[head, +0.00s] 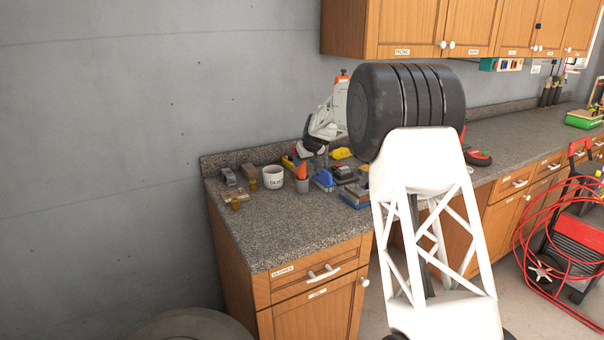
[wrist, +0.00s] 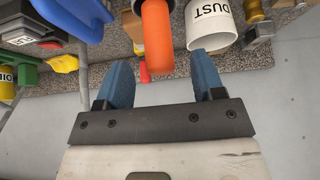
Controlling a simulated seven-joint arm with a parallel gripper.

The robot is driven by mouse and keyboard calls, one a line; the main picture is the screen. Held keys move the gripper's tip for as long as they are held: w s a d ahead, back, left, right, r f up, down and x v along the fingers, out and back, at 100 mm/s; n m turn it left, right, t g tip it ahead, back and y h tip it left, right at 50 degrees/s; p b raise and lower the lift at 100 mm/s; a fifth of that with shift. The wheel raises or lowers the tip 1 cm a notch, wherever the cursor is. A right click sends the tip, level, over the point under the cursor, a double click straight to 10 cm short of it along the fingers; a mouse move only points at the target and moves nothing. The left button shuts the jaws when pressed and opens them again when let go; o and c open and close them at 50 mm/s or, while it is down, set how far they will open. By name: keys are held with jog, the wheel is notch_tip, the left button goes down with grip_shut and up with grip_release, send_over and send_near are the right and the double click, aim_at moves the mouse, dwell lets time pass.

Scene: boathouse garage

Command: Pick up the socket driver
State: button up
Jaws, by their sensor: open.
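An orange handle (wrist: 157,38), which looks like the socket driver's, shows in the wrist view between my fingertips. In the head view the orange handle (head: 301,173) sticks up from a small grey cup (head: 302,186) on the counter. The handle's lower part is hidden in the cup. My gripper (wrist: 160,62) is open, with one blue finger on each side of the handle's end in the picture. I see no clear contact, and I cannot tell the depth gap. In the head view my gripper hangs just above the cup, its fingers small and unclear.
A white mug marked DUST (head: 273,178) stands left of the cup; it is close beside one finger in the wrist view (wrist: 214,22). A blue item (head: 325,179) and several tools crowd the right. The speckled counter (head: 275,225) is bare in front; a wall stands behind.

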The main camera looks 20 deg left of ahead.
jog(key=shift+f, duration=0.15)
jog(key=shift+x, duration=2.45)
jog(key=c, duration=1)
jog(key=shift+c, duration=0.2)
notch_tip(320, 180, up, 18)
jog(key=shift+r, duration=2.15)
